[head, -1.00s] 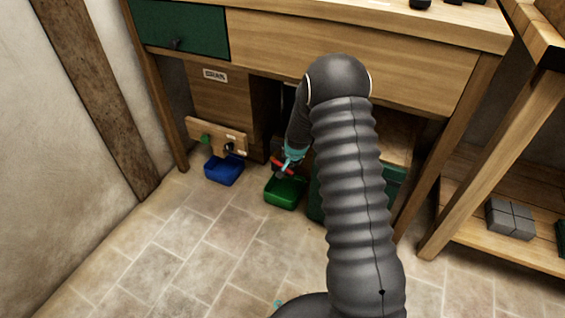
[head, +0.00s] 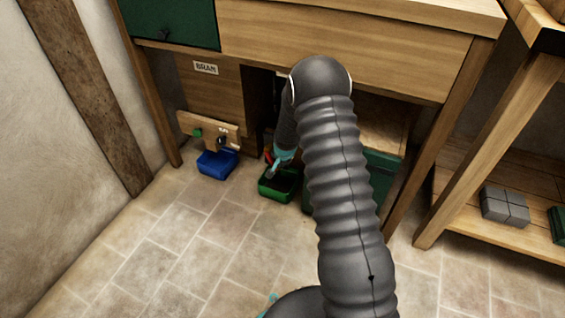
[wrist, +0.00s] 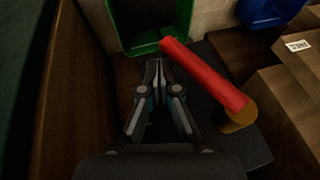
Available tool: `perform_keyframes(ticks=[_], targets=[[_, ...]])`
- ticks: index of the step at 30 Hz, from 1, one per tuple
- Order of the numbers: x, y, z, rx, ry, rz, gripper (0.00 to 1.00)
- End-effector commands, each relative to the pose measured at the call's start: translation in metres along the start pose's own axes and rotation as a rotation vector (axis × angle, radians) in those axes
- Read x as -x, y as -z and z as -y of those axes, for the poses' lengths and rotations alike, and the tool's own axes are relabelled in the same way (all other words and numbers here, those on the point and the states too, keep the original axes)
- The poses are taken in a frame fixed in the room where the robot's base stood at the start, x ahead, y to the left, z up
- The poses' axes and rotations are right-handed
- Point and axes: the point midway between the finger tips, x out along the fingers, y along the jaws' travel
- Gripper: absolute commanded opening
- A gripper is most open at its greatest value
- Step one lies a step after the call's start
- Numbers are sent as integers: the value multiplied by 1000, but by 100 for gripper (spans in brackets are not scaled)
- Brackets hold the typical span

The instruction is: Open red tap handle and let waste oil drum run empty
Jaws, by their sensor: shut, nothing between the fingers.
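The red tap handle (wrist: 205,75) is a red bar lying diagonally in the wrist view, with a brass-coloured stub (wrist: 240,117) at its near right end. A small red piece (head: 268,157) shows beside my gripper in the head view. My gripper (wrist: 158,66) is shut and empty, just left of the bar's far end; I cannot tell whether they touch. The green tray (head: 276,196) stands on the floor below my gripper. Its inside looks dark; I cannot tell whether oil is in it. The drum cannot be made out clearly.
A blue tray (head: 216,170) stands left of the green one, under a wooden board (head: 205,130) with a green and a black fitting. A shelf (head: 470,190) with grey blocks (head: 505,206) is at right. The tiled floor in front is clear.

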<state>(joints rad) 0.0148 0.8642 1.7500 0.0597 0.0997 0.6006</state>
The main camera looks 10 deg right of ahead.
Motion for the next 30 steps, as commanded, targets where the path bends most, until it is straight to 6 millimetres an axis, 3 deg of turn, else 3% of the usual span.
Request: perform_keyframes(ticks=[30], targets=[[18, 6, 4, -1, 1, -2, 0]])
